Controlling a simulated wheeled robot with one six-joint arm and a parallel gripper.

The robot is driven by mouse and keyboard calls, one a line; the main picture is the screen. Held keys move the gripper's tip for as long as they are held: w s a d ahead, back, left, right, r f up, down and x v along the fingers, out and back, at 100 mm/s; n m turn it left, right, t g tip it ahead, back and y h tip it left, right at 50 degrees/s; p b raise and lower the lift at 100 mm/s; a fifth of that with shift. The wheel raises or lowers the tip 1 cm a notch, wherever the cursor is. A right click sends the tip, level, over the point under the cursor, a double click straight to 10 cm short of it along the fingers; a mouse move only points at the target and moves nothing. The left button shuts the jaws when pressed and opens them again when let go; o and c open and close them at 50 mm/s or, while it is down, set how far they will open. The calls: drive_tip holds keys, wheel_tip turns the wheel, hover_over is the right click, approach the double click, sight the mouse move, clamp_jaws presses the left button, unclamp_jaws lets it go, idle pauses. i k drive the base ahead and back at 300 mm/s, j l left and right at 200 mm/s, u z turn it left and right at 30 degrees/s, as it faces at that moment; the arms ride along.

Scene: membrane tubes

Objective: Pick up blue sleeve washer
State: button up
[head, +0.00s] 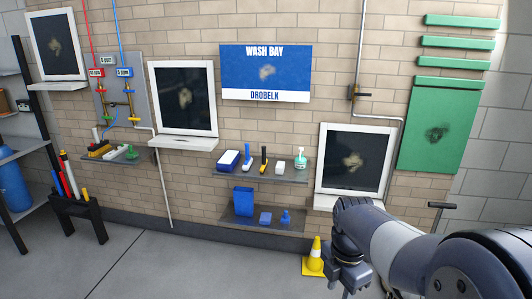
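Several small cleaning items stand on the upper wall shelf (262,174), below the blue Wash Bay sign. My gripper (347,284) hangs low at the right, apart from the shelves, in front of the wall. Its fingers are small and partly cut off by the lower picture edge, so their opening does not show.
A lower shelf (262,225) holds a blue bucket (243,201), a blue block (265,217) and a small blue bottle (286,216). A yellow cone (314,257) stands beside my gripper. A rack (80,209) stands at left. The floor (190,270) in the middle is clear.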

sight(248, 162)
drive_tip(key=i+j+u, duration=0.15)
drive_tip(key=i+u, duration=0.2)
drive_tip(key=i, duration=0.55)
drive_tip(key=i+l+u, duration=0.15)
drive_tip(key=i+u, duration=0.2)
drive_tip(key=i, duration=0.55)
drive_tip(key=i+z, duration=0.2)
drive_tip(key=i, duration=0.65)
drive_tip(key=i+j+z, duration=0.2)
drive_tip(key=i, duration=0.6)
